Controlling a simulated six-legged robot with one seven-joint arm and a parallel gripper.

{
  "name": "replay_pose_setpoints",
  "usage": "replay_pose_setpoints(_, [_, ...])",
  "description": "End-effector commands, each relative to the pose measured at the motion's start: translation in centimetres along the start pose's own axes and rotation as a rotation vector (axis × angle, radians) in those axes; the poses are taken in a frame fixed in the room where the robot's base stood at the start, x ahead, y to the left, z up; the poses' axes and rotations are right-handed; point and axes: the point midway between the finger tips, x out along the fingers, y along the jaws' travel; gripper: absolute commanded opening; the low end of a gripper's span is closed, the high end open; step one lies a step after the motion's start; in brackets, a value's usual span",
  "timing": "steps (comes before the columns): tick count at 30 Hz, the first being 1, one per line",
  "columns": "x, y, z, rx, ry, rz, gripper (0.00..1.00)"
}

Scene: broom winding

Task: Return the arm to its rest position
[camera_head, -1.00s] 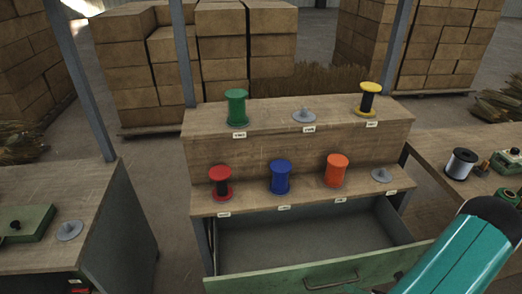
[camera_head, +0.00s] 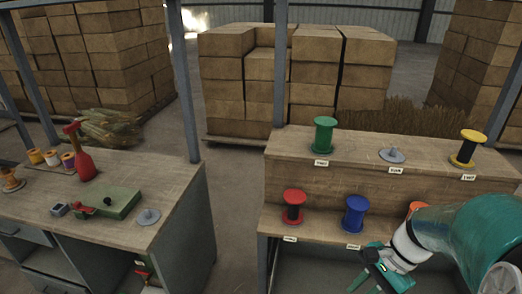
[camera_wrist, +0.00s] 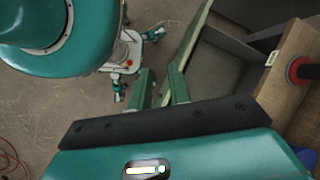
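My arm reaches in from the right edge of the head view, with my gripper (camera_head: 376,272) low in front of the spool shelf. In the wrist view my gripper (camera_wrist: 161,82) shows two green fingers standing apart with nothing between them.
The shelf (camera_head: 320,218) holds green (camera_head: 324,134), yellow-black (camera_head: 467,148), red-black (camera_head: 293,206) and blue (camera_head: 355,214) spools; an orange one (camera_head: 416,207) is partly hidden.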

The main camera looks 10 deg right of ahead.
Motion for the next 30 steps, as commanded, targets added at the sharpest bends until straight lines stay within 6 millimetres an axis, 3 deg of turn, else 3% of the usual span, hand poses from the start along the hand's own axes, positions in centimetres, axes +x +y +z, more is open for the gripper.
replay_pose_setpoints(7, [-2.3, -2.1, 5.7, -0.486, 0.282, 0.065, 0.19])
replay_pose_setpoints(18, [-5.7, -3.5, 13.5, -1.148, 0.672, 0.106, 0.19])
replay_pose_setpoints(23, [-6.5, -3.6, 14.9, -1.271, 0.752, 0.107, 0.19])
replay_pose_setpoints(30, [-6.5, -3.6, 15.1, -1.286, 0.761, 0.110, 0.19])
